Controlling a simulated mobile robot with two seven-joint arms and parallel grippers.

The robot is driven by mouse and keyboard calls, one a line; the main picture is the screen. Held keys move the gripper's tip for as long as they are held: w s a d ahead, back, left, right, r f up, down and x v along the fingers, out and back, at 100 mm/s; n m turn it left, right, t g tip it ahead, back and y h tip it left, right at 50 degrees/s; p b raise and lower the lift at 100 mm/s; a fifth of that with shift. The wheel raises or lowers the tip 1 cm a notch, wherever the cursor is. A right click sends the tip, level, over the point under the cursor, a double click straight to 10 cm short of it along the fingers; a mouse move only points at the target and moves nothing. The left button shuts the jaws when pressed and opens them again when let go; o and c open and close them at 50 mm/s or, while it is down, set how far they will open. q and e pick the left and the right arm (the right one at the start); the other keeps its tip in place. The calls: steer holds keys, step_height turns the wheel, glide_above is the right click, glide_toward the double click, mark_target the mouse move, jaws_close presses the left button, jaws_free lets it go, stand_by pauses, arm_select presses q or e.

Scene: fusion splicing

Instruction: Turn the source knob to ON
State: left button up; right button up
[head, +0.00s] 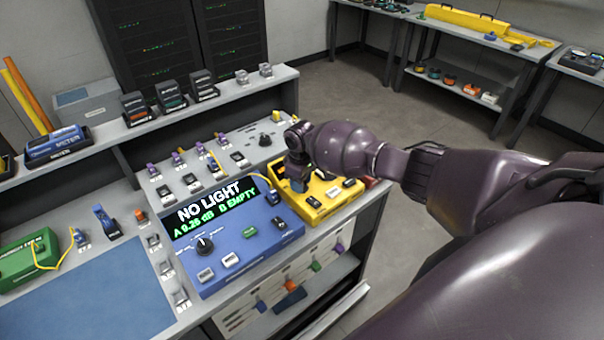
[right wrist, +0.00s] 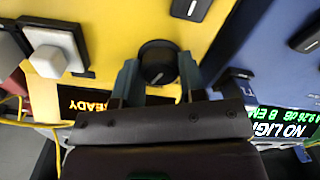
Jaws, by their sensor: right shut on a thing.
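The source knob (right wrist: 158,63) is a round black knob on the face of the yellow source box (right wrist: 115,20), whose display reads READY. In the right wrist view my right gripper (right wrist: 158,78) has one finger on each side of the knob and is shut on it. In the head view the yellow box (head: 345,199) stands right of the blue meter, and my right gripper (head: 298,180) reaches down onto its left part, hiding the knob there. My left gripper is not in view.
A blue mat (head: 95,295) and a green box (head: 28,258) lie left. Small connectors line the bench behind.

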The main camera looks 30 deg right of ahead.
steer(key=shift+s+m+p, duration=0.1)
steer(key=shift+m+p, duration=0.6)
steer(key=shift+m, duration=0.1)
steer(key=shift+m+p, duration=0.45)
steer(key=shift+m, duration=0.75)
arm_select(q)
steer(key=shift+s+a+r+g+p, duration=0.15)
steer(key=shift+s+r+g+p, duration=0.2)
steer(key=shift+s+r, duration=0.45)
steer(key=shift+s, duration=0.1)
arm_select(e)
steer(key=shift+m, duration=0.4)
steer(key=o, duration=0.9)
